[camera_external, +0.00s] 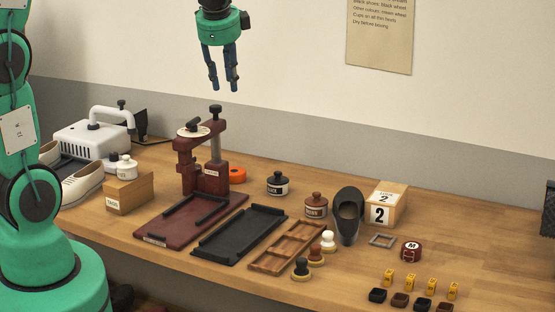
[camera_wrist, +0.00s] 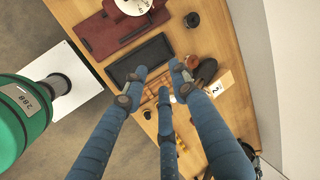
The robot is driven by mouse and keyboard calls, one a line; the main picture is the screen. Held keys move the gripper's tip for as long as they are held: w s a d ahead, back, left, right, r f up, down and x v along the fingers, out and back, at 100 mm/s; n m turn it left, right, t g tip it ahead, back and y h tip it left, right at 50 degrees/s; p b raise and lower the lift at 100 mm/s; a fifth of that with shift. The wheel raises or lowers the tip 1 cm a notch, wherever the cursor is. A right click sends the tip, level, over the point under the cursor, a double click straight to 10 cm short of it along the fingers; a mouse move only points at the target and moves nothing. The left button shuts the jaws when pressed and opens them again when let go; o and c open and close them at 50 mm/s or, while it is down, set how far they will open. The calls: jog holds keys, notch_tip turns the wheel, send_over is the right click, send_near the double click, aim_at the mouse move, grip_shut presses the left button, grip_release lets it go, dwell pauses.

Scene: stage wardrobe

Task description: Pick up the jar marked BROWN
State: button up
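The brown jar (camera_external: 316,205), with a knobbed lid and a label that seems to read BROWN, stands upright on the wooden bench right of centre. In the wrist view the brown jar (camera_wrist: 192,61) shows as a small reddish-brown shape beside a fingertip, partly hidden. My gripper (camera_external: 224,88) hangs high above the bench, up and left of the jar in the picture, fingers pointing down. In the wrist view my gripper (camera_wrist: 158,77) has its blue fingers spread with nothing between them.
A black jar (camera_external: 277,184) stands behind and left of the brown one. A dark shoe form (camera_external: 347,214) and a box marked 2 (camera_external: 388,203) stand close on its right. A wooden tray (camera_external: 270,262) with brushes beside it lies in front. A dark red press (camera_external: 185,168) rises left.

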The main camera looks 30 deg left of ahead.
jog(key=s+a+r+n, duration=0.1)
jog(key=s+a+n, duration=0.3)
jog(key=s, duration=0.5)
jog(key=s+a+r+n+t, duration=0.1)
jog(key=s+a+n, duration=0.3)
jog(key=s, duration=0.6)
jog(key=s+a+r+n+h, duration=0.1)
jog(key=s+a+r+n, duration=0.2)
jog(key=s+n, duration=0.4)
jog(key=s+a, duration=0.1)
jog(key=s, duration=0.1)
jog(key=shift+s, duration=0.35)
jog(key=shift+r, duration=0.1)
jog(key=o, duration=1)
jog(key=shift+o, duration=0.2)
